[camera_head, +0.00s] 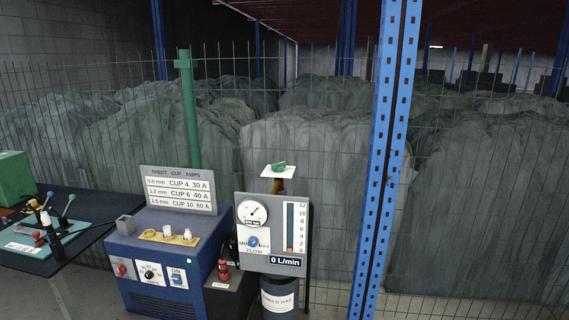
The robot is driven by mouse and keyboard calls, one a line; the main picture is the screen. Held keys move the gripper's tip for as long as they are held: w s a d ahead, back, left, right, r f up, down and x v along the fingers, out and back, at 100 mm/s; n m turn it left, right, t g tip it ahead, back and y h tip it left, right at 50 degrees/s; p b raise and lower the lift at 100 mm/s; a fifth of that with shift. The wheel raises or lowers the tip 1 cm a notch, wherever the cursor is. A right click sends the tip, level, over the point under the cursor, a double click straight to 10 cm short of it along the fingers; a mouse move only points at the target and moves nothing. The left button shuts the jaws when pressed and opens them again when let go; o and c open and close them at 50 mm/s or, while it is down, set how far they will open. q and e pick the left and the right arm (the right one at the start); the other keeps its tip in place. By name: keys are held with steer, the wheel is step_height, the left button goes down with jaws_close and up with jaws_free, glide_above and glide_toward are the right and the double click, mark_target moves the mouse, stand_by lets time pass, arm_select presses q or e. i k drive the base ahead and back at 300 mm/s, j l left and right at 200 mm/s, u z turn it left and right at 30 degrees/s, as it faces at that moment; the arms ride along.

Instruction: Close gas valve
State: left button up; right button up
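A small green handle (279,167) sits on a white plate (268,173) above a brass-coloured stem (278,187), at the top of the gas cylinder; it looks like the gas valve. The dark cylinder (279,302) has a white label that seems to read SHIELD GAS. In front of it stands a grey panel (297,206) with a round dial gauge (252,212), a blue flow knob (253,242) and a vertical scale. Its display (286,261) reads 0 L/min. I cannot tell the valve's turn position. Neither gripper is in view.
A blue welding machine (160,262) with a cup and amps sign (178,189) stands left of the cylinder. A dark table (92,206) with small tools is at the far left. A blue post (387,160) rises right of the panel. Wire fencing runs behind.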

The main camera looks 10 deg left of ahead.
mark_target(279, 167)
steer(key=i+l+u, duration=0.15)
steer(key=u, duration=1.25)
steer(key=l+u, duration=0.45)
steer(key=k+l+u, duration=0.1)
steer(key=l+u, duration=0.35)
steer(key=k+l+u, duration=0.15)
steer(key=l, duration=0.2)
steer(key=l+u, duration=0.1)
steer(key=l, duration=0.25)
steer(key=k+l+u, duration=0.15)
steer(key=l, duration=0.2)
